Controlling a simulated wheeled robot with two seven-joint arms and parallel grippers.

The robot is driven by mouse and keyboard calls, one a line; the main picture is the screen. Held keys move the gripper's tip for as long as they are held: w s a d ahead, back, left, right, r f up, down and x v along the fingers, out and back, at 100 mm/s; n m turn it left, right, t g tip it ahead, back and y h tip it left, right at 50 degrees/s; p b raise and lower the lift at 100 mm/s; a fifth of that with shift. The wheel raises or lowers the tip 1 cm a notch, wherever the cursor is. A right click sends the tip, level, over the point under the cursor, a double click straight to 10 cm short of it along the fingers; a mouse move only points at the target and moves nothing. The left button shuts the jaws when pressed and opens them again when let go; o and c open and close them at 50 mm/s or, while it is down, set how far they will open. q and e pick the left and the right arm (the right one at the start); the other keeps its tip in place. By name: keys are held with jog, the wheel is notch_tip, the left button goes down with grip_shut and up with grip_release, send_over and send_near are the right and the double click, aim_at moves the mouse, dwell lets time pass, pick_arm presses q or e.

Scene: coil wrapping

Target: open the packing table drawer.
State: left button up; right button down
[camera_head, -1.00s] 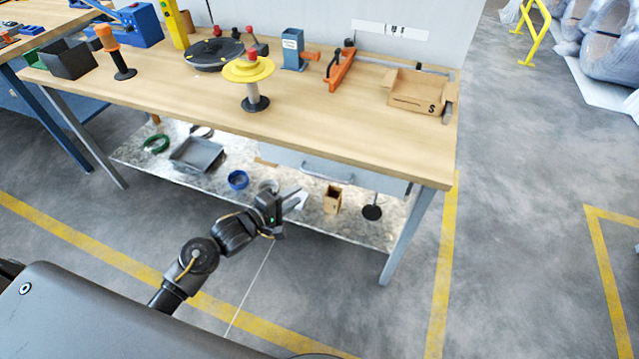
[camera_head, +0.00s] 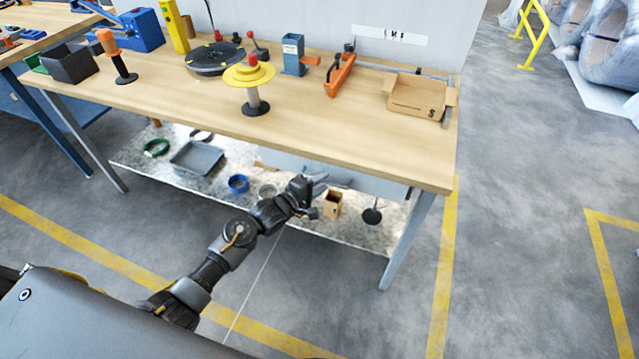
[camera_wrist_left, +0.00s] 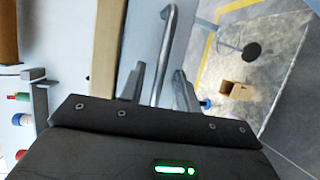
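The packing table (camera_head: 330,130) has a grey drawer (camera_head: 375,186) under its top, closed as far as I can tell. Its front (camera_wrist_left: 145,30) shows in the left wrist view, with a metal bar handle (camera_wrist_left: 165,50) running out between my fingers. My left gripper (camera_head: 318,184) is in front of the drawer, covering most of the handle in the head view. In the left wrist view my left gripper (camera_wrist_left: 159,72) is open, one finger on each side of the bar, with a gap visible. My right gripper is not in view.
The lower shelf (camera_head: 290,212) holds a small cardboard box (camera_head: 332,204), a blue ring (camera_head: 238,183), a grey tray (camera_head: 197,157) and a black disc (camera_head: 372,216). On the tabletop are a cardboard carton (camera_head: 415,97) and a yellow spool (camera_head: 249,75). The floor right of the table is clear.

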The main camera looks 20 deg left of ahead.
pick_arm(q)
grip_shut()
dwell(0.4)
